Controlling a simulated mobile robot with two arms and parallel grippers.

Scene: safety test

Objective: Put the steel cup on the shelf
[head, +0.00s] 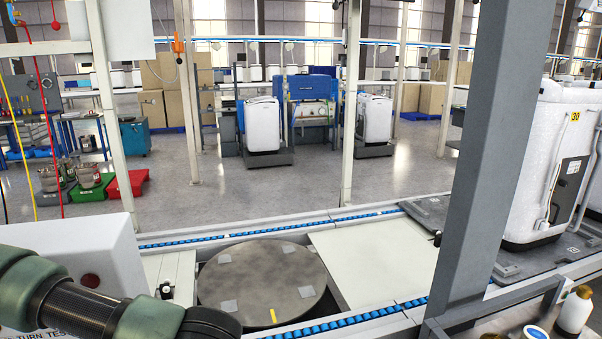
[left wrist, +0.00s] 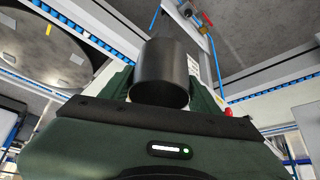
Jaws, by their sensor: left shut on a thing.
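A dark grey cylinder, which looks like the steel cup (left wrist: 163,70), stands between the green fingers of my left gripper (left wrist: 163,88) in the left wrist view. The gripper is shut on it. My left arm comes in at the lower left of the head view, but its gripper and the cup do not show there. My right gripper is in neither view. I cannot tell which surface is the shelf.
A round grey turntable (head: 262,282) with pale patches lies in the conveyor line, beside a bare white panel (head: 372,258). A grey post (head: 485,150) rises at the right, before a large white appliance (head: 545,150). A white bottle (head: 575,312) stands at the lower right.

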